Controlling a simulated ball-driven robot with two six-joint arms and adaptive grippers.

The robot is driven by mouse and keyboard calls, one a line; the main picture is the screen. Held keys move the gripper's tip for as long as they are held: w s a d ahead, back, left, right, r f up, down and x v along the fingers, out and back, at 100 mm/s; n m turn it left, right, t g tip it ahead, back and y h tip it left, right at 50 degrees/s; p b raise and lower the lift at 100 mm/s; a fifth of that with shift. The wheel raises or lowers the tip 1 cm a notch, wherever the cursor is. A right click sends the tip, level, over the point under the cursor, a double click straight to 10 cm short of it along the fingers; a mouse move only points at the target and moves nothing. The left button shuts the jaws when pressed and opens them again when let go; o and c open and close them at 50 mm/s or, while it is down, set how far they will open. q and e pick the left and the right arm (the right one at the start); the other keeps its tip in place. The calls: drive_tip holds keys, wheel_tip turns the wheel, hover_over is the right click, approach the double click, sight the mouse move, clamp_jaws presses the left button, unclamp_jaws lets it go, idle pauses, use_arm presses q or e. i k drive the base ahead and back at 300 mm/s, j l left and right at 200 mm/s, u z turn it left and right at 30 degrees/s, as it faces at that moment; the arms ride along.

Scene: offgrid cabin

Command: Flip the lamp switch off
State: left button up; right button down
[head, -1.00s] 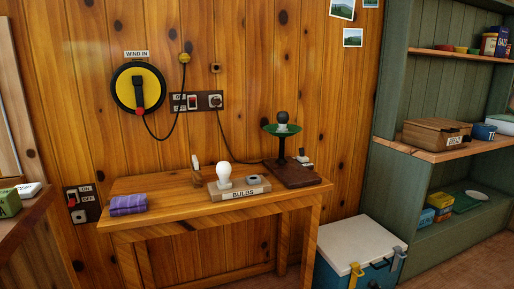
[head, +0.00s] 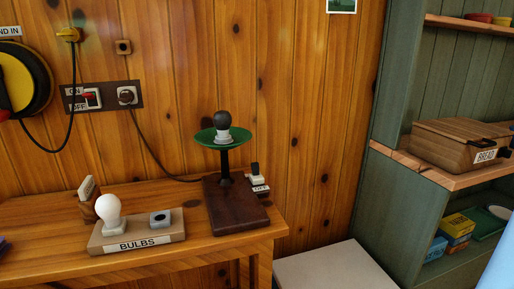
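The lamp (head: 236,215) stands on the right end of the wooden table, with a dark wooden base, a black stem and a green dish-shaped shade. A dark grey bulb (head: 223,120) sits upright in a white socket on the shade; it shows no glow. The small lamp switch (head: 257,179) is at the right edge of the base, white with a dark upright tip. A label reading OFF lies in front of it; I cannot tell its setting for sure. Neither of my grippers is in view.
A bulb holder (head: 163,239) labelled BULBS holds a white bulb (head: 110,217) left of the lamp. A wall panel (head: 106,96) has an ON/OFF switch and plugged cord. A pale-topped chest (head: 330,270) stands right of the table (head: 40,212). A pale blue shape (head: 500,268) fills the lower right corner.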

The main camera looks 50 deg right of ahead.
sight(255, 166)
drive_tip(key=k+l, duration=0.1)
drive_tip(key=l, duration=1.9)
drive_tip(key=i+u, duration=0.05)
